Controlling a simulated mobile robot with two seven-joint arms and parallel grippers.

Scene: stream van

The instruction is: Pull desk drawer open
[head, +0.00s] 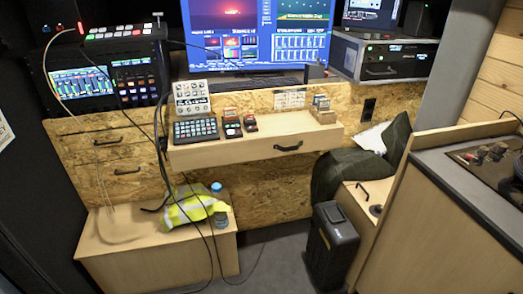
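The light wood desk drawer front (235,156) is in the middle of the head view, with a black bar handle (288,146) on its right half. It belongs to a ledge that juts out below the monitor. I cannot tell from here whether the drawer is pulled out at all. Two more black handles, an upper one (107,142) and a lower one (127,171), are on the wood panel at the left. Neither of my grippers is in view, and nothing touches the handle.
A keypad (196,129) and small boxes (232,124) stand on the ledge. Black cables hang past its left end. Below left is a wooden box (160,258) with a yellow vest (192,206). A black bin (331,245) stands at right. The floor between is mostly clear.

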